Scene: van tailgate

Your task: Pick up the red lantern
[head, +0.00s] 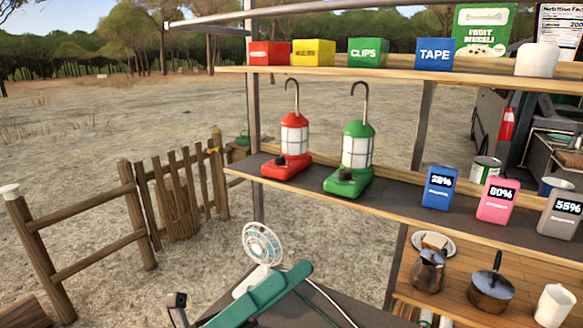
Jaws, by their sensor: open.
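The red lantern (286,166) stands upright at the left end of the dark middle shelf, with a pale caged globe and a tall hook handle on top. A green lantern (349,181) of the same shape stands just right of it, apart from it. Nothing touches or covers the red lantern. I cannot make out my gripper in the head view.
The middle shelf (400,208) also holds blue (439,188), pink (497,200) and grey (560,214) battery packs. Labelled boxes line the upper shelf (395,78) above the lanterns. A white fan (262,244) stands below. A wooden fence (100,205) is at left.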

